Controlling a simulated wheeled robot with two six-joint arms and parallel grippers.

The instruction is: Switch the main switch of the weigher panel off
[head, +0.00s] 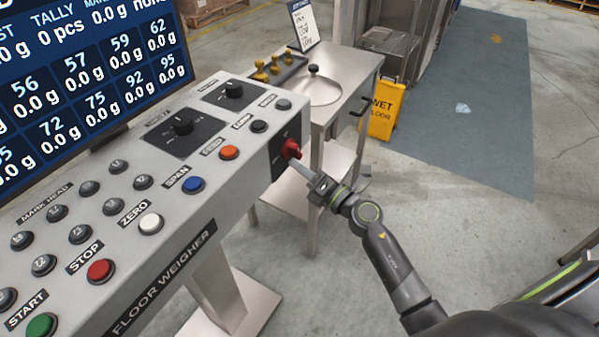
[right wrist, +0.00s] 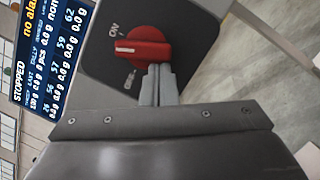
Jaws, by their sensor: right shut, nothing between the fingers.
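The main switch (head: 291,149) is a red rotary knob on a black plate (head: 283,160) at the right end of the weigher panel (head: 225,130). In the right wrist view, the red knob (right wrist: 142,47) has a white mark at its left end, between the ON label at upper left and a second label below, too small to read. My right gripper (head: 299,166) is shut and empty, its tips right at the knob. In the right wrist view, the closed fingers (right wrist: 158,72) meet the knob's lower edge; I cannot tell whether they press on it. My left gripper is not in view.
Near the switch are an orange button (head: 229,152), a blue button (head: 193,185) and black selector knobs (head: 183,127). A display (head: 80,80) stands behind the panel. A steel table (head: 345,90) and a yellow wet-floor sign (head: 385,108) stand beyond.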

